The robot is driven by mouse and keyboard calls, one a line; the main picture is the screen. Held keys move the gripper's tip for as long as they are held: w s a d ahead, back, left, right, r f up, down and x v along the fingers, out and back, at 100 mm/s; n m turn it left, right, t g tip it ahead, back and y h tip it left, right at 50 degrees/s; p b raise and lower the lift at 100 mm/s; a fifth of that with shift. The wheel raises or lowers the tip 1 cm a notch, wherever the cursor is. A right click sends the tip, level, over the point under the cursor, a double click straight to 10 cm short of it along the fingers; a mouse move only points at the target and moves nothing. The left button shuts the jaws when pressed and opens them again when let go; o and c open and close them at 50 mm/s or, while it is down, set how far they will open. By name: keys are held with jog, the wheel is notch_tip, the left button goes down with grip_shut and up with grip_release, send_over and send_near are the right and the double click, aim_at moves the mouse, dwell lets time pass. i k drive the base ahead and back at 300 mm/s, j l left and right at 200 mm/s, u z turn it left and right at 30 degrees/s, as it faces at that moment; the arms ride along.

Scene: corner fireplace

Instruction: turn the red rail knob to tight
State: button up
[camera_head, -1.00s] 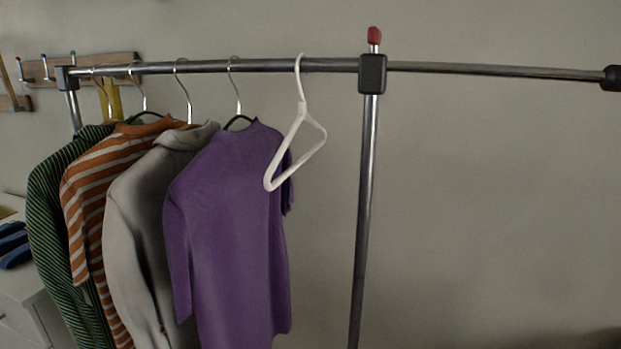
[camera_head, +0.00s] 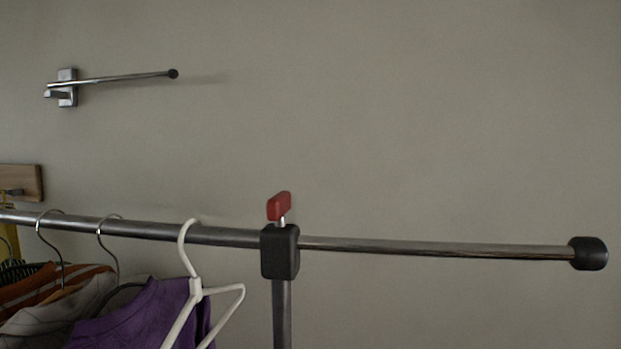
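The red rail knob (camera_head: 279,206) stands on a short metal stem on top of the black clamp block (camera_head: 280,251). Its red grip is a small flat bar, seen turned partly toward me. The block joins the upright post (camera_head: 282,315) to the metal rail (camera_head: 430,248), which runs left and right through it. I cannot tell from this view how tight the knob is. My gripper is not in view.
A white hanger (camera_head: 196,288) hangs on the rail just left of the block. A purple garment (camera_head: 135,315) and other clothes hang further left. The rail ends in a black cap (camera_head: 588,253) at right. A wall-mounted rod (camera_head: 125,77) sticks out at upper left.

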aim_at(277, 207)
jog(key=k+j+u, duration=0.3)
jog(key=k+j, duration=0.15)
jog(key=j, duration=0.25)
jog(key=k+j+u, duration=0.1)
jog(key=j, duration=0.25)
jog(key=k+j+u, duration=0.15)
jog(key=k+j, duration=0.15)
jog(key=j, duration=0.1)
